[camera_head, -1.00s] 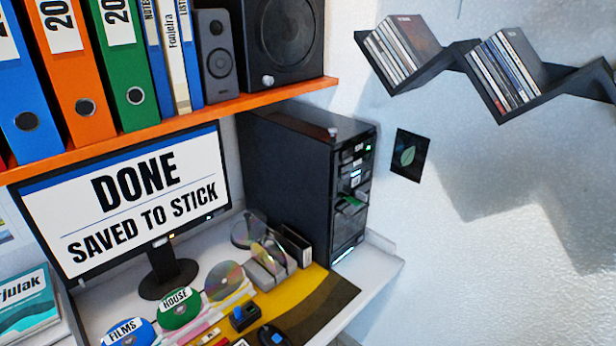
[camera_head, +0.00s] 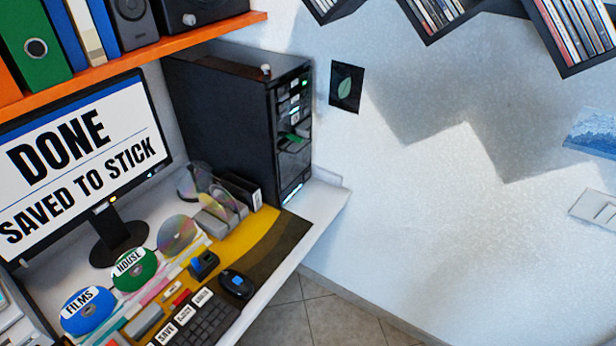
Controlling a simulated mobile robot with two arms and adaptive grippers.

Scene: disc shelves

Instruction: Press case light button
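A black computer tower case (camera_head: 222,128) stands at the back right of the white desk, under the orange shelf. Its front panel (camera_head: 294,125) faces right and carries several small buttons, slots and green lights. A small round knob-like piece (camera_head: 266,70) sits on the case's top front edge. A bright strip glows low on the front. I cannot tell which of these is the light button. Neither of my grippers shows in the head view.
A monitor (camera_head: 85,160) reading "DONE SAVED TO STICK" stands left of the case. Discs, a mouse (camera_head: 236,284) and a keyboard (camera_head: 208,322) lie on the desk (camera_head: 325,200). Black zigzag shelves (camera_head: 440,25) hang on the wall. Tiled floor (camera_head: 310,310) right of the desk is clear.

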